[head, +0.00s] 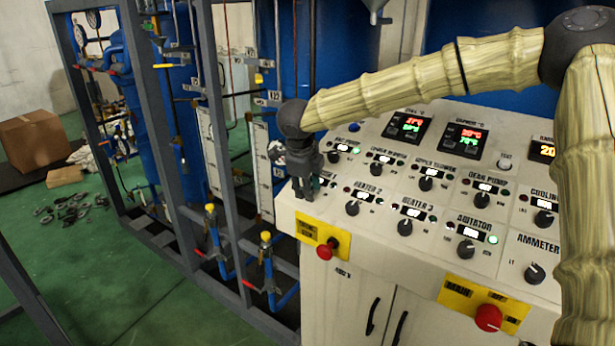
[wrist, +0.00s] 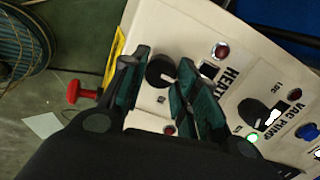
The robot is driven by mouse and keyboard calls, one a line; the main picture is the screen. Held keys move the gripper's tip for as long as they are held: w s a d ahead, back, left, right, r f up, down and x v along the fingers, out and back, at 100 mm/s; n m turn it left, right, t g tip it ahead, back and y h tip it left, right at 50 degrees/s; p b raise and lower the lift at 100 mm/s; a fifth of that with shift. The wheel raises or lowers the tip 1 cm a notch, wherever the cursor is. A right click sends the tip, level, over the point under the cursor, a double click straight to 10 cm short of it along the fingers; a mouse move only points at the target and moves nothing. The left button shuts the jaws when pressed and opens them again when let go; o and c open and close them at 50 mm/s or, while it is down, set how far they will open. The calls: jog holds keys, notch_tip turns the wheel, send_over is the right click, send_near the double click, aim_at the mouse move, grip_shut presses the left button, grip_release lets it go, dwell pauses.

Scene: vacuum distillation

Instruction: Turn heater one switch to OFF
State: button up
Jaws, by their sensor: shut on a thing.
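The heater one switch is a black round knob (wrist: 160,70) on the white panel, beside a label of which "HEAT" can be read in the wrist view. My gripper (head: 305,191) is at the left front corner of the control panel (head: 393,252) and hides this knob in the head view. In the wrist view its two dark green fingers stand on either side of the knob, shut on it. Dark red lamps (wrist: 220,52) show near the knob, one partly behind a finger. The knob's exact pointer direction cannot be made out.
Heater 2 knob (head: 352,208) and heater 3 knob (head: 405,227) lie to the right. A red button (head: 325,252) on a yellow plate is just below my gripper. The vac pump knob (wrist: 252,111) is near. A grey frame with pipes (head: 245,272) stands left of the panel.

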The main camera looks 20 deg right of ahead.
jog(key=shift+f+n+p, duration=0.2)
jog(key=shift+n+p, duration=0.2)
jog(key=shift+p, duration=0.05)
dwell(0.3)
jog(key=o, duration=0.9)
jog(key=shift+c, duration=0.2)
jog(key=shift+o, duration=0.8)
jog(key=shift+w, duration=0.15)
jog(key=shift+r, duration=0.1)
jog(key=v, duration=1.2)
